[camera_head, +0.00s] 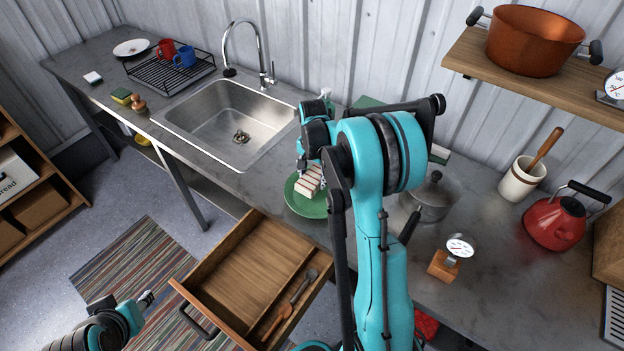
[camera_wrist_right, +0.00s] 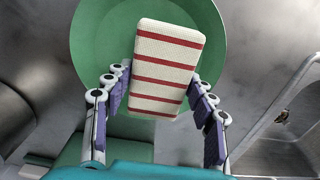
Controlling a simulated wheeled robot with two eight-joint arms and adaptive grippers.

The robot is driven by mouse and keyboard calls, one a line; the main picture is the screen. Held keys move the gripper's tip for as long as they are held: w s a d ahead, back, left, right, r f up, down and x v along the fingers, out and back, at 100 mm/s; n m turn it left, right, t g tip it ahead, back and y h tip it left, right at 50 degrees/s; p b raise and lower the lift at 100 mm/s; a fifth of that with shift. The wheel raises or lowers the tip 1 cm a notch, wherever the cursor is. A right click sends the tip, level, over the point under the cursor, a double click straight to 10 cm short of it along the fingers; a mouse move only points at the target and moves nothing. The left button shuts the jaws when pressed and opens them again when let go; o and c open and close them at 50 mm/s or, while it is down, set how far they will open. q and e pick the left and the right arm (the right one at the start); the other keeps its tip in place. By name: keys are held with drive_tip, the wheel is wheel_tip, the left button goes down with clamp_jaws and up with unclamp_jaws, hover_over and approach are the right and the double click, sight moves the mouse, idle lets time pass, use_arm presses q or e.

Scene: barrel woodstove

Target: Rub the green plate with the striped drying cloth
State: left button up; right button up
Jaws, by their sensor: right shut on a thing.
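The green plate (camera_head: 297,201) lies on the grey counter, right of the sink, partly hidden by my right arm. The striped drying cloth (camera_head: 309,181), white with red stripes, is a folded block over the plate. In the right wrist view the cloth (camera_wrist_right: 166,70) sits between my right gripper's (camera_wrist_right: 158,95) purple-padded fingers, which are shut on it. The plate (camera_wrist_right: 95,45) shows behind it; whether the cloth touches the plate I cannot tell. My left gripper (camera_head: 147,299) is low at the left, over the floor, away from the counter; its finger state is unclear.
The sink (camera_head: 228,122) with a faucet is left of the plate. An open wooden drawer (camera_head: 240,262) juts out below the counter front. A lidded pot (camera_head: 430,197), a small dial on a wooden block (camera_head: 444,265) and a red kettle (camera_head: 556,222) stand to the right.

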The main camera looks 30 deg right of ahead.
drive_tip(key=shift+w+r+p, duration=0.1)
drive_tip(key=shift+r+p, duration=0.4)
drive_tip(key=shift+r, duration=0.4)
drive_tip(key=shift+r+p, duration=0.6)
drive_tip(key=shift+r, duration=0.4)
drive_tip(key=shift+f, duration=0.1)
